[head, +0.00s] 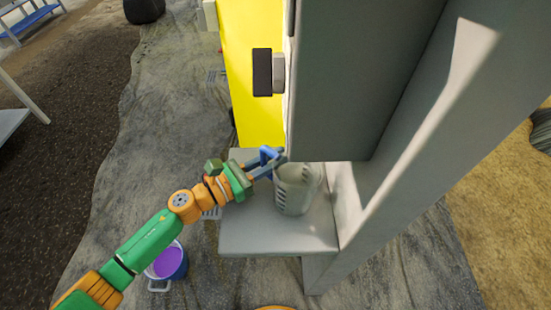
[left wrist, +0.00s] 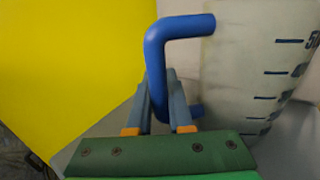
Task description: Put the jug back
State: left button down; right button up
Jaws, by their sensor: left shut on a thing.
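The jug (head: 297,192) is a pale grey-white vessel with dark measuring marks and a blue handle. It is upright on or just above a grey shelf (head: 270,239); I cannot tell whether its base touches. My left gripper (head: 266,167) reaches in from the left and is shut on the blue handle (left wrist: 178,38). In the left wrist view the jug's marked wall (left wrist: 250,70) fills the right side, and the handle stands between the two fingers (left wrist: 159,105). A grey cabinet overhangs the jug's far upper side. My right gripper is not in view.
The grey cabinet (head: 345,75) and a slanted grey post (head: 420,130) close off the right side. A yellow panel (head: 248,40) with a black-faced block (head: 263,72) stands behind. A bucket of purple liquid (head: 168,264) stands on the ground below my left arm.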

pick_arm(q)
jog(key=shift+f, duration=0.1)
jog(key=c, duration=0.8)
grip_release()
jog(key=shift+r, duration=0.25)
jog(key=v, duration=0.3)
jog(key=b+v, duration=0.1)
jog(key=v, duration=0.3)
jog(key=b+v, duration=0.1)
jog(key=v, duration=0.3)
jog(key=shift+s+a+f, duration=0.1)
jog(key=shift+a+f, duration=0.15)
jog(key=shift+f, duration=0.05)
jog(key=shift+s+a+r, duration=0.15)
jog(key=shift+s+a, duration=0.05)
jog(key=shift+a, duration=0.05)
